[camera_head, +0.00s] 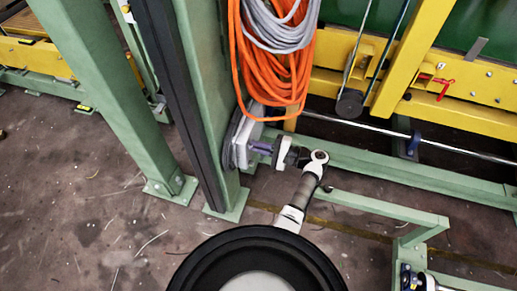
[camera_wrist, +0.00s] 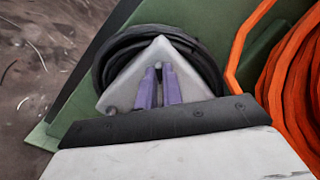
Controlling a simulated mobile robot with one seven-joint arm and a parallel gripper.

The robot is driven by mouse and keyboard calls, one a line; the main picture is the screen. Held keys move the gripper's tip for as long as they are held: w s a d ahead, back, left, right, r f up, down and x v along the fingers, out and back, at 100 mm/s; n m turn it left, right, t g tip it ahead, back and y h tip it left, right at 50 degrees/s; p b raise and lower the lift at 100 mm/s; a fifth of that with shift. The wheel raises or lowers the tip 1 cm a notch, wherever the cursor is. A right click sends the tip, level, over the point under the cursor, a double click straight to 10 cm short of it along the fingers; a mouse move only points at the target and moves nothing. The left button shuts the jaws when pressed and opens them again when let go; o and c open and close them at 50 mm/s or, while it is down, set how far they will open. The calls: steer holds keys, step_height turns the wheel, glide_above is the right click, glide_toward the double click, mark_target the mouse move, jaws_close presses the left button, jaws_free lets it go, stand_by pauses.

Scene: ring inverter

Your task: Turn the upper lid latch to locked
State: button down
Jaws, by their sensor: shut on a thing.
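A pale grey-white box (camera_head: 255,131) is mounted on the side of a green post, with black cable coiled around it. In the wrist view the box (camera_wrist: 122,85) looks like a tilted pale shape with its corner up, inside the black coil. My gripper (camera_head: 258,147) reaches it from the right in the head view. Its two purple fingers (camera_wrist: 158,80) are at the box face, close together at their tips. They are shut on a small grey part, taken as the upper lid latch (camera_wrist: 158,65), mostly hidden between the tips. Its turn position cannot be read.
Orange and grey cable coils (camera_head: 275,55) hang on the post just above my gripper. The green post (camera_head: 205,90) stands beside it. Yellow machine beams (camera_head: 460,115) and a low green rail (camera_head: 385,207) lie to the right. Bare floor (camera_head: 75,200) is at left.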

steer(key=shift+f+n+b, duration=0.1)
steer(key=shift+n+b, duration=1.9)
steer(key=shift+n, duration=0.9)
steer(key=c, duration=1.5)
jaws_free()
steer(key=shift+c, duration=0.2)
steer(key=shift+d, duration=0.1)
steer(key=b+v, duration=0.2)
steer(key=v, duration=1.1)
steer(key=shift+d, duration=0.25)
steer(key=shift+s, duration=0.15)
